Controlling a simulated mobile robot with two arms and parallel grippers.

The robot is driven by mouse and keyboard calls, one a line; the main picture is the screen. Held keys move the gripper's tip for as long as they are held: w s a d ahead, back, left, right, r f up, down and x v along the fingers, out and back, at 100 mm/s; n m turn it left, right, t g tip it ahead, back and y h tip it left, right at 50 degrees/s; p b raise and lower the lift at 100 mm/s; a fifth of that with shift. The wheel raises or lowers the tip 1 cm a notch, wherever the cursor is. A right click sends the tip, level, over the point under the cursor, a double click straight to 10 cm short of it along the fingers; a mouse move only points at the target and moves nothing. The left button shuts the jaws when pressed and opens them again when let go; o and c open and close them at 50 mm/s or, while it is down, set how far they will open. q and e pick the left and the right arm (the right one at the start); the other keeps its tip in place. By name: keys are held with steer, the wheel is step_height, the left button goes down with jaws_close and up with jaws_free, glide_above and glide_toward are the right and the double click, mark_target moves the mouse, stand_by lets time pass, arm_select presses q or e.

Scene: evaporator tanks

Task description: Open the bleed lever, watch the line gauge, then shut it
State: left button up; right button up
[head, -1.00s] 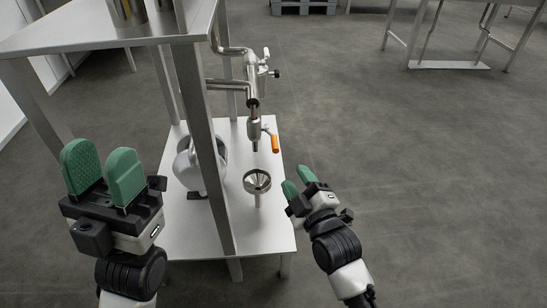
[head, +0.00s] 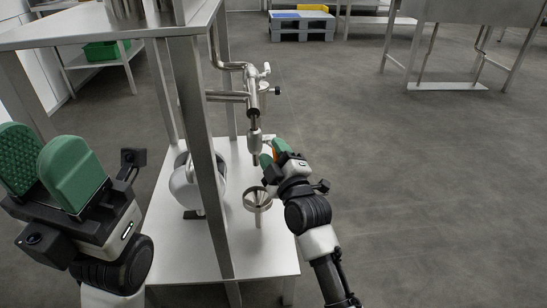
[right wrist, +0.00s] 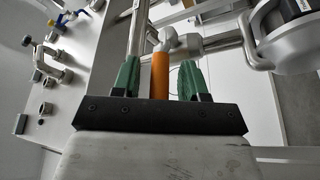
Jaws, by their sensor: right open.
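The orange bleed lever (right wrist: 160,77) stands between the green fingers of my right gripper (right wrist: 158,66) in the right wrist view. The fingers are parted, with a gap on both sides of it. In the head view my right gripper (head: 271,154) is at the lever, which is mostly hidden by the fingers, beside the steel bleed valve (head: 254,139). My left gripper (head: 46,168) is at the lower left, away from the valve; its green fingers are apart with nothing seen between them. I cannot make out the line gauge in either view.
A steel funnel (head: 257,198) stands below the valve on the lower shelf (head: 265,245). A steel post (head: 206,150) and a rounded vessel (head: 184,185) are left of it. Steel pipes (head: 228,97) run above. The floor to the right is clear.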

steer(key=shift+w, duration=0.1)
jaws_close()
stand_by(0.4)
